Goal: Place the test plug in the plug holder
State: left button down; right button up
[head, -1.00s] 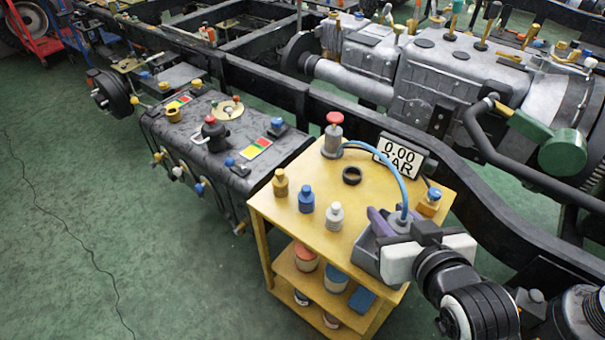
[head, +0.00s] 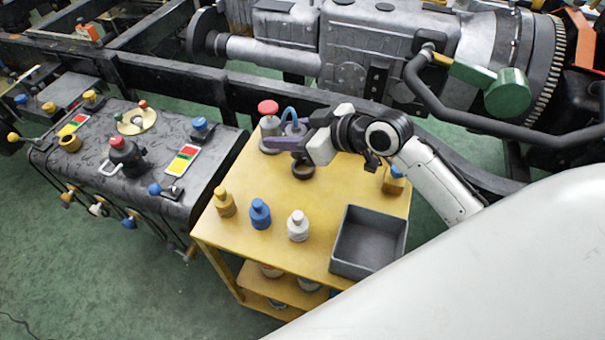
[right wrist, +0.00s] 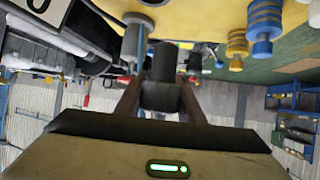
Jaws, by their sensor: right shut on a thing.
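My right gripper (head: 290,146), with purple-grey fingers, is over the back of the yellow cart. In the right wrist view the plug shows as a dark cylinder (right wrist: 162,92) between the fingers. A black ring (head: 303,169), which looks like the plug holder, lies on the cart top just in front of the gripper. The ring is partly covered by the gripper, and I cannot tell the plug's height above it. My left gripper is not in view.
A red-topped grey pump (head: 268,122) stands close left of the gripper. An empty grey tray (head: 339,258) sits front right. The dark chassis rail (head: 160,78) runs behind.

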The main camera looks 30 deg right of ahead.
jog(key=f, duration=0.1)
jog(key=w+d+f, duration=0.1)
jog(key=f, duration=0.1)
jog(key=w+d+f+b, duration=0.1)
jog(key=f, duration=0.1)
jog(key=shift+d+f, duration=0.1)
jog(key=shift+d, duration=0.1)
notch_tip(320, 180, down, 3)
jog(key=shift+f+b, duration=0.15)
jog(key=shift+b, duration=0.2)
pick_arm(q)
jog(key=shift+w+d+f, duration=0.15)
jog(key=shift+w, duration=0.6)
pick_arm(e)
jog(key=shift+f, duration=0.15)
jog(key=shift+f, duration=0.2)
jog(key=o, duration=1.1)
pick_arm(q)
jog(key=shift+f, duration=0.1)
pick_arm(e)
jog(key=shift+o, duration=0.2)
jog(key=shift+r, duration=0.1)
